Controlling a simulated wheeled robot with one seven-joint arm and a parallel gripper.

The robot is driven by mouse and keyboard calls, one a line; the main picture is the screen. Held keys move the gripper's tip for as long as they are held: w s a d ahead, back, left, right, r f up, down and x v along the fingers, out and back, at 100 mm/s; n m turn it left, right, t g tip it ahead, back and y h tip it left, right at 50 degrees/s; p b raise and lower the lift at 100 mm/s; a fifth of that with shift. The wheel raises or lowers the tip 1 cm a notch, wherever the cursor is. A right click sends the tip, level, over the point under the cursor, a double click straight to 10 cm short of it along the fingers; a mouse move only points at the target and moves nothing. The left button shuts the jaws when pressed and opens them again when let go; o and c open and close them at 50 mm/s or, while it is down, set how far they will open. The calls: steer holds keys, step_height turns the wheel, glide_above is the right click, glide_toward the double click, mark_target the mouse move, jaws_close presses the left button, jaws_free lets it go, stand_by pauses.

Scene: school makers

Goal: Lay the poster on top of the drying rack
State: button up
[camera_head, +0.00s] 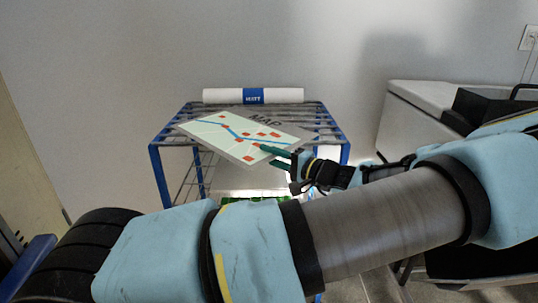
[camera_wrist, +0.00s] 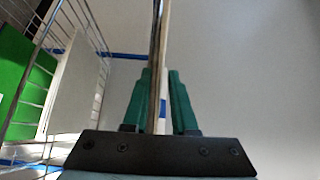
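The poster (camera_head: 222,133) is a pale green map sheet with a blue line and red marks. In the head view it lies turned at an angle across the top of the blue-framed drying rack (camera_head: 329,127). Its near corner sticks out past the rack's front edge. In the wrist view the sheet is edge-on as a thin strip (camera_wrist: 155,70). My gripper (camera_head: 265,149) is at the poster's near right edge. Its green fingers (camera_wrist: 160,85) straddle the sheet, with a narrow gap showing beside it. I cannot tell whether the sheet lies fully flat.
A white roll with a blue band (camera_head: 225,95) lies along the rack's back edge. A grey machine (camera_head: 405,105) stands right of the rack. A green item (camera_wrist: 25,85) is lower inside the rack. The wall is close behind.

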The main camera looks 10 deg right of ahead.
steer(key=shift+o, duration=0.3)
steer(key=shift+r, duration=0.2)
steer(key=b+v, duration=0.3)
steer(key=v, duration=0.9)
